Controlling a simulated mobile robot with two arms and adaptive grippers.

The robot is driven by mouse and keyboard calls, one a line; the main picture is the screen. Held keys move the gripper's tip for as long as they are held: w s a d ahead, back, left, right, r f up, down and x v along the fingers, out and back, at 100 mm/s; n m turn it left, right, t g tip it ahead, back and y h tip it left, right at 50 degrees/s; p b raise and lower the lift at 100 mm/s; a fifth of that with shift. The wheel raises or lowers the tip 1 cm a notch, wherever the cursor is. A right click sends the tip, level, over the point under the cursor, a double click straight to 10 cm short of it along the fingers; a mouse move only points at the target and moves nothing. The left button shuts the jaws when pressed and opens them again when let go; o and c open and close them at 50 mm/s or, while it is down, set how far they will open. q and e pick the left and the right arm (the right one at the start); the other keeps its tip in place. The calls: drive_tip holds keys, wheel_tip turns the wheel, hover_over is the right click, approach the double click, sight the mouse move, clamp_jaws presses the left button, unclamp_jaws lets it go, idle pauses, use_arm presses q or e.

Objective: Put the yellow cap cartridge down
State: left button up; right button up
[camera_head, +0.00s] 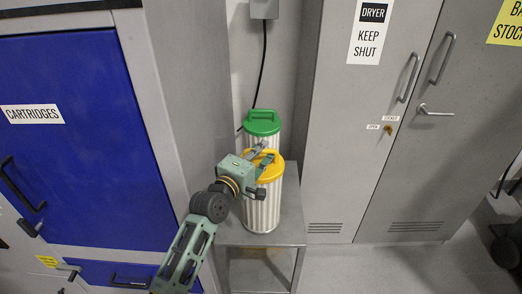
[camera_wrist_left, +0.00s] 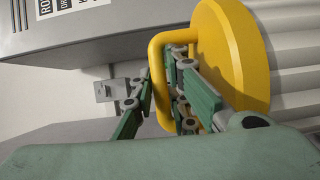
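The yellow cap cartridge (camera_head: 262,210) is upright, a ribbed whitish cylinder over the front part of the grey metal stand (camera_head: 230,234). Its base looks at or very near the stand top; I cannot tell whether it touches. My left gripper (camera_head: 262,160) is at its yellow cap (camera_head: 272,172). In the left wrist view the fingers (camera_wrist_left: 158,85) lie on either side of the handle bar (camera_wrist_left: 160,112), one inside the loop, and look closed on it. The cap (camera_wrist_left: 235,50) fills the upper right there. My right gripper is out of view.
A green cap cartridge (camera_head: 263,124) stands close behind the yellow one, partly hidden. A blue CARTRIDGES cabinet (camera_head: 80,150) is on the left, and the grey DRYER cabinet (camera_head: 350,150) is right of the stand. Bare stand top shows front left.

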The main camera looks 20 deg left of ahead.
use_arm(q)
drive_tip(key=o, duration=0.3)
drive_tip(key=shift+o, duration=0.2)
drive_tip(key=shift+r, duration=0.25)
drive_tip(key=shift+s+f, duration=0.2)
drive_tip(key=shift+s, duration=0.1)
drive_tip(key=b+v, duration=0.2)
drive_tip(key=v, duration=0.9)
drive_tip(key=shift+s+r+b, duration=0.15)
drive_tip(key=shift+s+b, duration=0.1)
drive_tip(key=shift+b, duration=0.05)
drive_tip(key=shift+a, duration=0.1)
